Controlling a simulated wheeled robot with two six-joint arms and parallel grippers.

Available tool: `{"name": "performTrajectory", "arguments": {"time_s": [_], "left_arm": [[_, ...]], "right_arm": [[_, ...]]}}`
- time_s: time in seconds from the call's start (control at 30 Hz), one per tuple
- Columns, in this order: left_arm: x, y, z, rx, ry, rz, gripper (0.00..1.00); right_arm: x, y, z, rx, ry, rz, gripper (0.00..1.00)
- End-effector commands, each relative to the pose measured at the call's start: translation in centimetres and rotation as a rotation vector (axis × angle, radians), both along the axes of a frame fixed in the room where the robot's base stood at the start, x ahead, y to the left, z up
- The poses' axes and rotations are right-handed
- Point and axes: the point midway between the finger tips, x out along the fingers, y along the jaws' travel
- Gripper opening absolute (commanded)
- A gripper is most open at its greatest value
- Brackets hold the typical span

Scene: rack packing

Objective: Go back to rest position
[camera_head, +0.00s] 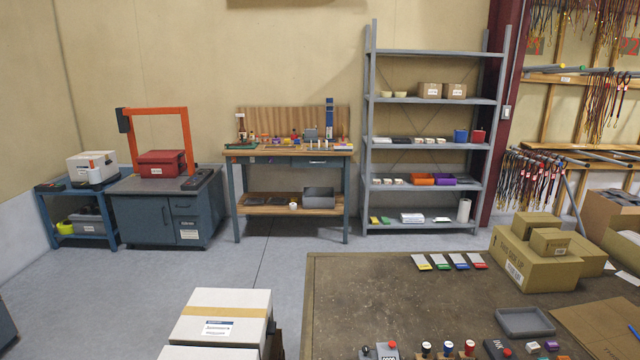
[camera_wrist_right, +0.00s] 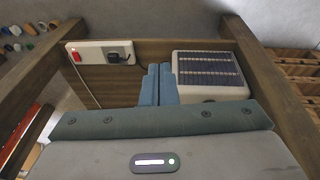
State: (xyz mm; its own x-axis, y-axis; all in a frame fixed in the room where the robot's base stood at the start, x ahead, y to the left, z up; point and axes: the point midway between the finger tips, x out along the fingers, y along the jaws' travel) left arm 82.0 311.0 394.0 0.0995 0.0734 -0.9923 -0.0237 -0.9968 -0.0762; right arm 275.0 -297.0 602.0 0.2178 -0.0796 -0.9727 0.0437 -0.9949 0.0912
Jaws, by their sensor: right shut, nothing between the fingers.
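My right gripper (camera_wrist_right: 158,84) shows in the right wrist view. Its two blue-grey fingers are together, with nothing between them. They point toward a brown wooden panel (camera_wrist_right: 130,88) framed by wooden beams. I cannot tell if the fingers touch anything. Neither of my grippers nor arms shows in the head view, and my left gripper is in no view.
In the right wrist view a white strip with a red switch (camera_wrist_right: 100,53) and a striped-top box (camera_wrist_right: 208,72) flank the fingers. The head view has a brown table (camera_head: 375,290), white boxes (camera_head: 222,315), a shelf rack (camera_head: 435,98), a workbench (camera_head: 290,152) and clear floor (camera_head: 150,275).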

Motion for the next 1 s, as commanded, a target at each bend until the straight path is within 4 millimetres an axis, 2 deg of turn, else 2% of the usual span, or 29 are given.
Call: {"name": "performTrajectory", "arguments": {"time_s": [0.03,0.1,0.17,0.3,0.4,0.5,0.67,0.77,1.0], "left_arm": [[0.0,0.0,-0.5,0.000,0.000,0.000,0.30],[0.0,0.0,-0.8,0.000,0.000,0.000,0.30],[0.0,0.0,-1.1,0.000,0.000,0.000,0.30],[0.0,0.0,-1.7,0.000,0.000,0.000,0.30],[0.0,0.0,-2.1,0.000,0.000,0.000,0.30],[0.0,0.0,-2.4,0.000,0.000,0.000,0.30],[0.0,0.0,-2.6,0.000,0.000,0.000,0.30],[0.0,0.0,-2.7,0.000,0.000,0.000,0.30],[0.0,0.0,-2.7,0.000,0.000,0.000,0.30]], "right_arm": [[-1.1,-0.2,-3.2,0.001,0.018,-0.003,0.00],[-2.8,-0.5,-6.8,0.002,0.033,-0.007,0.00],[-4.3,-0.7,-9.7,0.003,0.043,-0.011,0.00],[-8.8,-1.1,-15.7,0.005,0.072,-0.018,0.00],[-12.2,-1.3,-19.1,0.008,0.089,-0.023,0.00],[-15.3,-1.3,-21.4,0.009,0.103,-0.026,0.00],[-18.4,-1.3,-23.1,0.011,0.115,-0.030,0.00],[-19.2,-1.3,-23.5,0.011,0.117,-0.030,0.00],[-19.2,-1.3,-23.5,0.011,0.117,-0.030,0.00]]}}
